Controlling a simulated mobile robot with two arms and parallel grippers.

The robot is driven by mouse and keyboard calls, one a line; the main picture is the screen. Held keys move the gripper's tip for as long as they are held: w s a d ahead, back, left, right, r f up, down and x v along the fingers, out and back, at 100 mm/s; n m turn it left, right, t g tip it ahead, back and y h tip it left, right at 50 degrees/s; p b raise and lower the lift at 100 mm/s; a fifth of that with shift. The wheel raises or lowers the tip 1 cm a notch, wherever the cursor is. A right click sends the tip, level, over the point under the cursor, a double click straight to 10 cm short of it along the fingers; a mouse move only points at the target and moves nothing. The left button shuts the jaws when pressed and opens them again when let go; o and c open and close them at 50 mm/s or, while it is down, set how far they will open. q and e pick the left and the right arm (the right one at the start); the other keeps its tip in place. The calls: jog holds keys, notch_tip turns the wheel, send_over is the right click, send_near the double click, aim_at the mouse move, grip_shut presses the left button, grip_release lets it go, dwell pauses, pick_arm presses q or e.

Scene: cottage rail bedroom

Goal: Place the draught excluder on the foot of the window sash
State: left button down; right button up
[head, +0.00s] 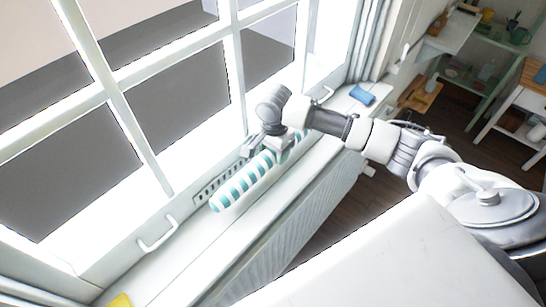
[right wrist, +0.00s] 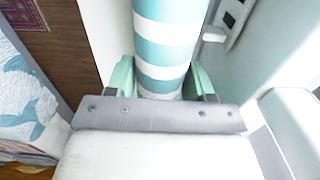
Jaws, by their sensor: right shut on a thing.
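The draught excluder (head: 238,189) is a roll with teal and white stripes, lying lengthwise along the window sill beside the foot of the window sash (head: 180,207). In the right wrist view the draught excluder (right wrist: 165,45) runs between the two green fingers of the right gripper (right wrist: 163,82). My left gripper is not in view.
Sash handles (head: 158,236) stick out over the sill (head: 195,254). A slotted grille (head: 205,190) is beside the roll. A blue block (head: 362,95) lies farther along the sill, and a yellow item (head: 121,300) at the near end. A ribbed radiator (head: 275,240) is below.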

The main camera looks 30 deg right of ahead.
jog(key=shift+w+f+p, duration=0.15)
jog(key=shift+f+p, duration=0.3)
jog(key=shift+f, duration=1.5)
jog(key=o, duration=1.2)
jog(key=shift+f, duration=0.15)
jog(key=shift+c, duration=0.2)
notch_tip(320, 180, up, 12)
jog(key=shift+a+r+b, duration=0.1)
jog(key=shift+r+b, duration=0.05)
jog(key=shift+b, duration=0.3)
